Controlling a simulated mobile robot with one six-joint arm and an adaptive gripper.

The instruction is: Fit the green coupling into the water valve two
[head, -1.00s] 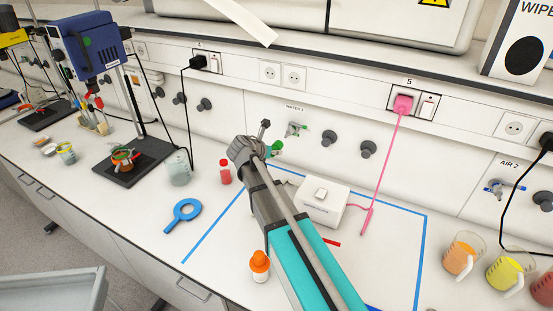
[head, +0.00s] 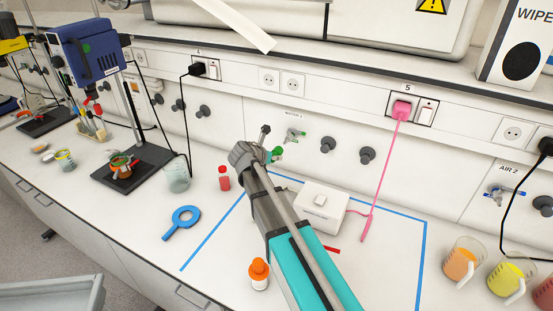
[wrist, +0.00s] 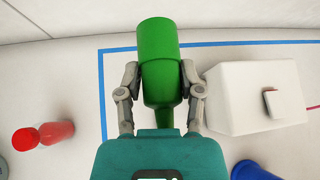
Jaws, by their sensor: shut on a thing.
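The green coupling (wrist: 158,70) is held between the two fingers of my gripper (wrist: 160,82). The fingers are shut on its sides, and its wide end points away from the wrist. In the head view, only part of the coupling (head: 276,154) shows beside my gripper (head: 264,154). A water valve (head: 293,135) with a small green part is on the back wall panel, just above and right of the coupling in the picture. Its label starts with WATER, but the number is too small to read surely. The coupling and valve look apart; the depth between them is unclear.
A white box (head: 318,208) with a pink cable stands right of my arm. A red bottle (head: 224,178), blue ring (head: 182,222) and orange-capped bottle (head: 259,274) stand or lie to the left. Dark knobs (head: 328,144) stick out of the wall right of the valve.

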